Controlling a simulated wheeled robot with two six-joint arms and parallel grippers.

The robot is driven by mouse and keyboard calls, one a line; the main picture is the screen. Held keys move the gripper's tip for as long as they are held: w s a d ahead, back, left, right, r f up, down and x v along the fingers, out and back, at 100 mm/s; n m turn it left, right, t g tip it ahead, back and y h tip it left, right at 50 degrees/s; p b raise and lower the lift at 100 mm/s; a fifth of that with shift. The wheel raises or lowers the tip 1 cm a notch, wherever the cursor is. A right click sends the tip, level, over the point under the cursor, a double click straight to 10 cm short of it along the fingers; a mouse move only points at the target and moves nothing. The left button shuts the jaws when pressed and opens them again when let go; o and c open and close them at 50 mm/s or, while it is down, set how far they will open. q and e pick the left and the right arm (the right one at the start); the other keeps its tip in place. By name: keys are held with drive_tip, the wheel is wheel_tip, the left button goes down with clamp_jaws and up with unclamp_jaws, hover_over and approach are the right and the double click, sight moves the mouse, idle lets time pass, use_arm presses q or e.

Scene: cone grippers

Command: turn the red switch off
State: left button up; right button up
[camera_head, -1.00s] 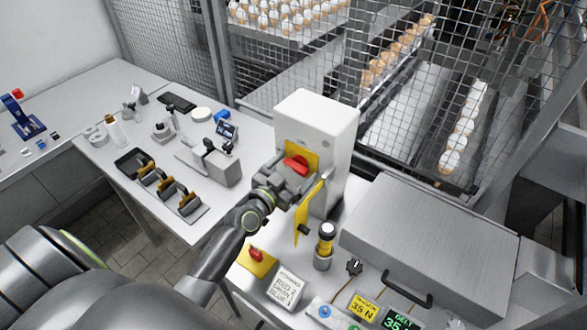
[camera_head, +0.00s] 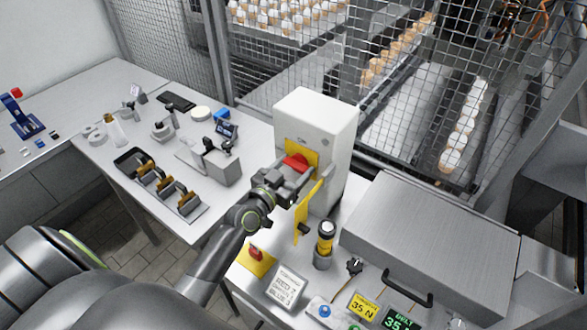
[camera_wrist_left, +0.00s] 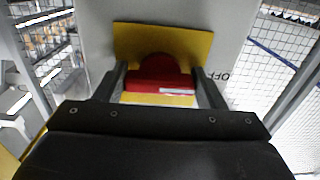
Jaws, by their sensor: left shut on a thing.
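The red switch (camera_head: 296,162) is a rotary handle on a yellow plate (camera_head: 312,150) on the front of a white upright box (camera_head: 318,120). In the left wrist view the red switch (camera_wrist_left: 158,82) sits between the two fingers, with its bar lying across the picture. The letters "OFF" (camera_wrist_left: 222,77) stand on the box to the right of the yellow plate (camera_wrist_left: 200,42). My left gripper (camera_head: 288,170) is at the box front, shut on the red switch. The fingers hide part of the handle. My right gripper is not in view.
A yellow flap (camera_head: 308,208) hangs open below the switch, close to my left gripper. A grey case (camera_head: 430,235) is at the right.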

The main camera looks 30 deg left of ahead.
use_arm(q)
drive_tip(key=o, duration=1)
drive_tip(key=shift+s, duration=0.15)
drive_tip(key=shift+s+a+f, duration=0.1)
drive_tip(key=shift+s, duration=0.15)
drive_tip(key=shift+s+a+b, duration=0.35)
drive_tip(key=shift+s+b, duration=0.4)
drive_tip(key=shift+s, duration=2)
drive_tip(key=shift+s+a+b, duration=0.4)
drive_tip(key=shift+s+b, duration=0.35)
drive_tip(key=shift+s, duration=2)
drive_tip(key=shift+s+a+b, duration=0.35)
drive_tip(key=shift+s+b, duration=0.4)
drive_tip(key=shift+s, duration=2)
